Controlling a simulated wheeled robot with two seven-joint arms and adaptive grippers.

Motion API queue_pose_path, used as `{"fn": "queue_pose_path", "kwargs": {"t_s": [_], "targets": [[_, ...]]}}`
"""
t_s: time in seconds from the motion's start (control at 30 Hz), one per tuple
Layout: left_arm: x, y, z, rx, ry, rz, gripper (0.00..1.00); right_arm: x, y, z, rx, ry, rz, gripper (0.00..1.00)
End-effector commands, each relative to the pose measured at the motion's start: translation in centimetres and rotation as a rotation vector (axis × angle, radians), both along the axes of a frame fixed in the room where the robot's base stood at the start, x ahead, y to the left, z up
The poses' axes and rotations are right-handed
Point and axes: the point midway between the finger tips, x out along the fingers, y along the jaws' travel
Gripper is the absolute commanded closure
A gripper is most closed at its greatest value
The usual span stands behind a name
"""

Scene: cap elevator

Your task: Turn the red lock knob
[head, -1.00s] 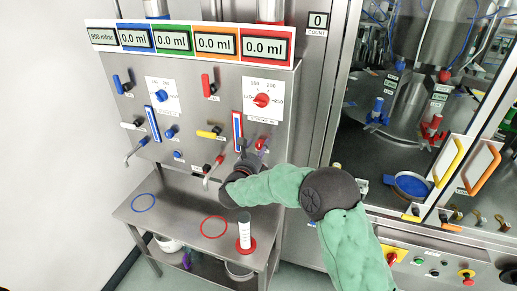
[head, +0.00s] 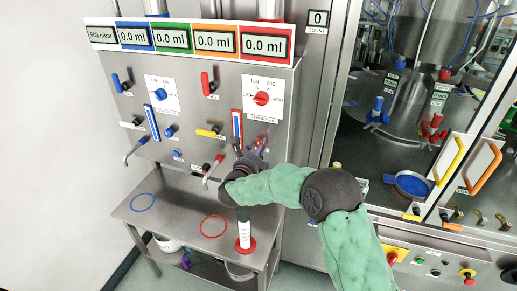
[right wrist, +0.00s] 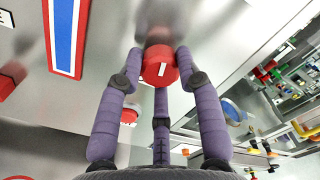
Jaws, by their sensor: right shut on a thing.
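The red lock knob (right wrist: 160,64) shows in the right wrist view as a round red knob with a short white mark on its face, on the steel panel. Fingers of my right gripper (right wrist: 158,72) close around it from the sides and below. In the head view my right gripper (head: 252,155) reaches up to the panel's lower right, beside the red-and-blue gauge strip (head: 237,126), and mostly hides the knob there. My left gripper is not in view.
A larger red dial (head: 262,98) sits above on the panel. A metal spout (head: 211,173) hangs just left of my gripper. A white cylinder on a red base (head: 245,233) stands on the steel shelf (head: 175,218) below. The glass-doored machine is at right.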

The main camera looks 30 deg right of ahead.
Motion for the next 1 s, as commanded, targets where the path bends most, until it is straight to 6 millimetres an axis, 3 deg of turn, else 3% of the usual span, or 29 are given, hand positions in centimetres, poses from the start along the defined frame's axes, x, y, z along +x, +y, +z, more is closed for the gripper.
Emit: {"fn": "queue_pose_path", "kwargs": {"t_s": [0.47, 1.0], "targets": [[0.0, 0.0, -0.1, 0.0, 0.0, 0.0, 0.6, 0.1, 0.1, 0.0, -0.293, 0.344, 0.003, 0.97], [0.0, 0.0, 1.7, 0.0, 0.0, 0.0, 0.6, 0.0, 0.1, 0.0, -0.626, 0.737, 0.003, 0.97]]}}
